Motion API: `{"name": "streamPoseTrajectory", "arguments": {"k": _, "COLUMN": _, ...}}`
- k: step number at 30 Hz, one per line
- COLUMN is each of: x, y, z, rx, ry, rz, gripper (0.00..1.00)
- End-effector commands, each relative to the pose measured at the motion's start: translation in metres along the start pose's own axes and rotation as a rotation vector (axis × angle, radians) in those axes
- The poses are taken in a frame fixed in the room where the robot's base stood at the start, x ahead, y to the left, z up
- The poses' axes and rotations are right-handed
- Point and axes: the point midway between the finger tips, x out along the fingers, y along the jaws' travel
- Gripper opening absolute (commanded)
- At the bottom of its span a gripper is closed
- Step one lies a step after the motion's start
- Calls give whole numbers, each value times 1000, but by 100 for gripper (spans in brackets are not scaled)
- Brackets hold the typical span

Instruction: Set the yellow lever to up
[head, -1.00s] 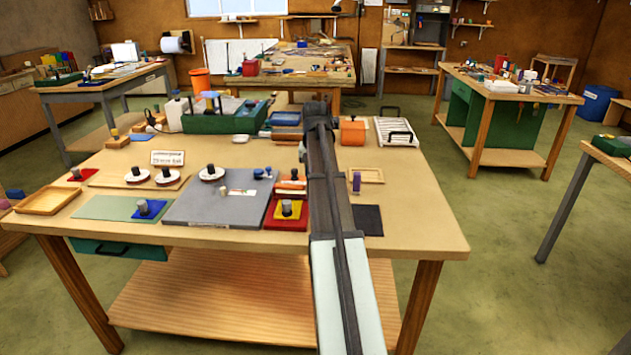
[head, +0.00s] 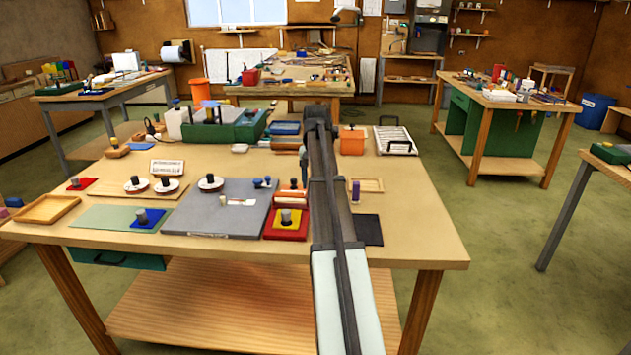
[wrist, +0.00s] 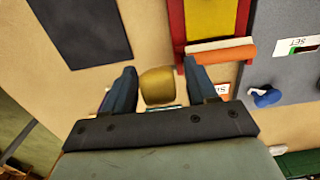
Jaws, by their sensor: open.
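A rounded ochre-yellow knob (wrist: 158,86), seemingly the yellow lever's handle, shows in the wrist view between the fingers of my gripper (wrist: 160,84). The fingers are open, one on each side, with gaps visible; I cannot tell how deep the knob sits between them. The lever's base and its present setting are hidden by the gripper body. In the head view my arm hides the lever and my fingertips.
A red tray with a yellow plate (wrist: 218,18) and an orange bar (wrist: 220,53) lie close by. A grey panel (head: 215,205) carries a blue lever (wrist: 263,97). A dark mat (head: 367,230) lies at the right; bare bench (head: 415,215) is beyond it.

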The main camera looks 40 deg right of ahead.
Motion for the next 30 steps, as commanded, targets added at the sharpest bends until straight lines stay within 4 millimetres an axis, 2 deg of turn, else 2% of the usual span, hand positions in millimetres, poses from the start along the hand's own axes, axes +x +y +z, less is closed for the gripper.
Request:
{"name": "streamPoseTrajectory", "arguments": {"k": 8, "x": -9, "y": 0, "z": -1, "rx": 0, "ry": 1, "rz": 0, "gripper": 57}}
{"name": "streamPoseTrajectory", "arguments": {"k": 21, "x": -67, "y": 0, "z": -1, "rx": 0, "ry": 1, "rz": 0, "gripper": 57}}
{"name": "streamPoseTrajectory", "arguments": {"k": 30, "x": -75, "y": 0, "z": 0, "rx": 0, "ry": 0, "rz": 0, "gripper": 57}}
